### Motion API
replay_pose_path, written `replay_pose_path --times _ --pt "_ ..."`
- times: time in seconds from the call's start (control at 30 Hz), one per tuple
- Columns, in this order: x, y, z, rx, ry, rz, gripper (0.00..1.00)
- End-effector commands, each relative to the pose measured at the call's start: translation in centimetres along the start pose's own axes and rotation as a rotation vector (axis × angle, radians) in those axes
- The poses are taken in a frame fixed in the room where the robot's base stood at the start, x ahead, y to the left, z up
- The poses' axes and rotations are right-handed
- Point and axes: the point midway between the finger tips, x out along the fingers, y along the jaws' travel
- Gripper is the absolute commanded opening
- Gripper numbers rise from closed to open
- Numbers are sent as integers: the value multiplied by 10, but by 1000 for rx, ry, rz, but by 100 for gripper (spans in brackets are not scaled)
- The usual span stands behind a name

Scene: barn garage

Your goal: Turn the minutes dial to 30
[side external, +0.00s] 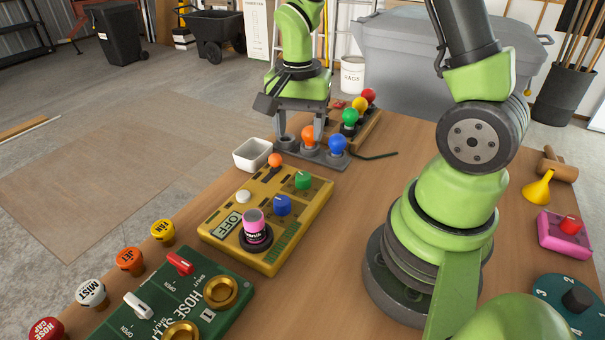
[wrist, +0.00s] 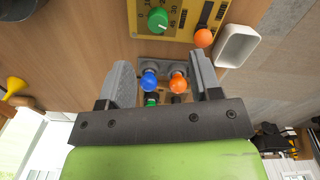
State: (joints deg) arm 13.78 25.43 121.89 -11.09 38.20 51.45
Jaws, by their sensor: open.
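The yellow panel (side external: 222,222) lies on the table with a green dial (side external: 303,180) and a blue dial (side external: 282,205). In the wrist view the green dial (wrist: 157,20) sits at the top, ringed by numbers, on the panel (wrist: 182,33). Where its pointer stands is too small to tell. My gripper (side external: 299,132) is open over the grey holder (side external: 333,160) behind the panel, apart from the dials. In the wrist view, the blue ball (wrist: 149,81) and orange ball (wrist: 178,82) show between my fingers (wrist: 162,72). I see nothing held.
A white bin (side external: 252,154) stands left of the grey holder. A rack with green, yellow and red balls (side external: 350,117) is behind it. The panel also carries an orange-topped lever (side external: 274,160) and a pink-and-black knob (side external: 255,230). A green hose panel (side external: 195,300) is in front.

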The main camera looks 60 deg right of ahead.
Motion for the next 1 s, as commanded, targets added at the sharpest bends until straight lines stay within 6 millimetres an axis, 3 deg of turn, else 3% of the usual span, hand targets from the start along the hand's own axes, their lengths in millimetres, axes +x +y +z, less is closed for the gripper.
replay_pose_path --times 0.27,0.7,1.0 --pt "28 2 -4 41 -12 34 58" --pt "99 4 -3 40 -12 31 58" --pt "112 4 -3 40 -10 27 58"
